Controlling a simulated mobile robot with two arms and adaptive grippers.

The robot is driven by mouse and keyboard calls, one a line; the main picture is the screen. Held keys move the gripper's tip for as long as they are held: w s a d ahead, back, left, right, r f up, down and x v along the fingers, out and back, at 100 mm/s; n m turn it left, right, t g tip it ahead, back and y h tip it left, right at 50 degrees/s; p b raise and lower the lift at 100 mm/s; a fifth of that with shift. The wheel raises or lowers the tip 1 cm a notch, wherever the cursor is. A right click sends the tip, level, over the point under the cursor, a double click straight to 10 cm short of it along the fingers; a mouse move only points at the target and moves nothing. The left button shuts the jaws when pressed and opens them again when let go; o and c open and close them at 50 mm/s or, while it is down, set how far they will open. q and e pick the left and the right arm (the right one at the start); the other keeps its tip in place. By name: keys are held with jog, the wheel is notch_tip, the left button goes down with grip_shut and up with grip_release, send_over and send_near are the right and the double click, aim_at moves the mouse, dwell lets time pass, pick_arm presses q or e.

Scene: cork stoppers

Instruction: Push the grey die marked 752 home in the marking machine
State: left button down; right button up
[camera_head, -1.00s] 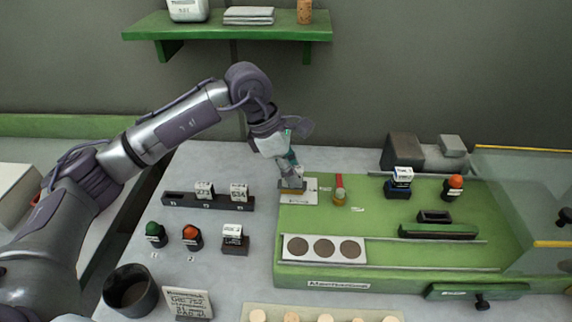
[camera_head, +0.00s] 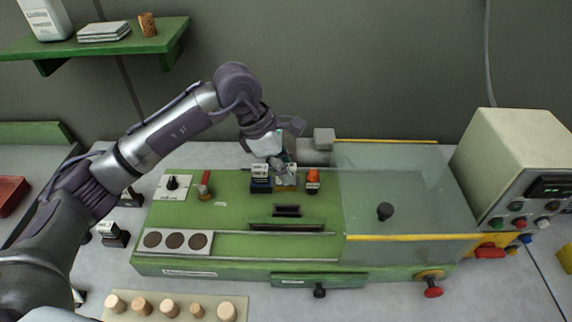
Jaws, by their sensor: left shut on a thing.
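My left gripper (camera_head: 284,172) is over the green bed of the marking machine (camera_head: 225,208), shut on a small grey and brass-coloured block, which I take to be the grey die (camera_head: 286,186). Its number cannot be read, and the fingers cover much of it. It sits between a dark blue block with a white label (camera_head: 261,179) on its left and an orange-topped knob (camera_head: 313,181) on its right. I cannot tell whether it touches either or how far in it is. My right gripper is not in view.
A clear guard (camera_head: 395,205) with yellow edges covers the machine's right part. A control box (camera_head: 525,165) stands at the far right. A white plate with a black knob (camera_head: 173,184) and a red-handled tool (camera_head: 204,187) lie left. Cork stoppers (camera_head: 168,308) stand in front.

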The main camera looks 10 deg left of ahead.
aim_at(287, 189)
pick_arm(q)
jog(key=shift+d, duration=0.3)
jog(key=shift+a+f+b, duration=0.2)
jog(key=shift+f+b, duration=0.1)
jog(key=shift+f, duration=0.35)
jog(key=shift+f+b, duration=0.3)
jog(key=shift+f, duration=0.4)
jog(key=shift+f+b, duration=0.7)
jog(key=shift+f, duration=1.15)
jog(key=shift+f+b, duration=0.6)
jog(key=shift+b, duration=0.15)
jog(key=shift+f+b, duration=1)
jog(key=c, duration=0.9)
grip_release()
